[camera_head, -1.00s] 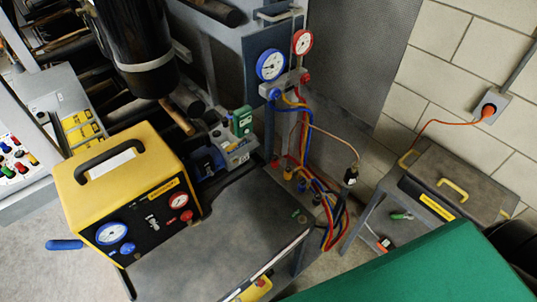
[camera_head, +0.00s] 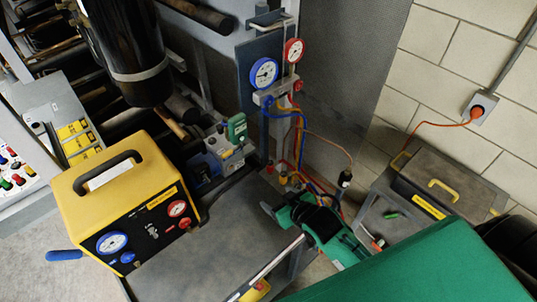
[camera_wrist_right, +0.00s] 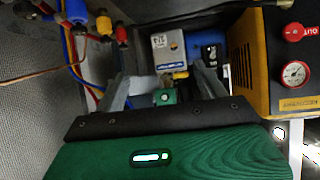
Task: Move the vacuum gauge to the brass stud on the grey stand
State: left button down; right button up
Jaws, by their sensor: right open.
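The vacuum gauge (camera_head: 237,128) appears to be the small green block on top of the blue and grey pump (camera_head: 222,158), behind the yellow machine. It also shows in the right wrist view (camera_wrist_right: 165,97), upside down, between my fingers in the picture. My right gripper (camera_head: 270,209) is open and empty over the right side of the grey bench, to the right of the gauge and apart from it. It also shows in the wrist view (camera_wrist_right: 158,85). I cannot clearly make out the brass stud or its grey stand. My left gripper is out of view.
The yellow machine (camera_head: 115,210) stands on the left of the bench (camera_head: 205,245). A manifold with blue (camera_head: 264,73) and red (camera_head: 294,51) gauges rises behind, its hoses (camera_head: 302,130) hanging near my right gripper. A dark cylinder (camera_head: 125,55) overhangs the left. A grey case (camera_head: 440,180) stands at right.

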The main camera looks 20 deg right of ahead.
aim_at(241, 132)
jog(key=w+a+r+t+y+b, duration=0.1)
jog(key=w+r+t, duration=0.1)
jog(key=w, duration=0.5)
jog(key=w+a+r+n+t+y+b, duration=0.1)
jog(key=w+r+t, duration=0.1)
jog(key=w, duration=0.5)
jog(key=w+a+r+t+y+b, duration=0.1)
jog(key=w+r, duration=0.2)
jog(key=w, duration=0.4)
jog(key=shift+w+a+r+t+y+b, duration=0.1)
jog(key=shift+w+r+t+y+b, duration=0.3)
jog(key=c, duration=1.2)
jog(key=shift+s, duration=0.1)
jog(key=shift+f+p+v, duration=0.15)
jog(key=shift+p+v, duration=0.35)
jog(key=shift+v, duration=0.5)
jog(key=shift+f+p+v, duration=0.1)
jog(key=shift+p+v, duration=0.35)
jog(key=shift+v, duration=0.5)
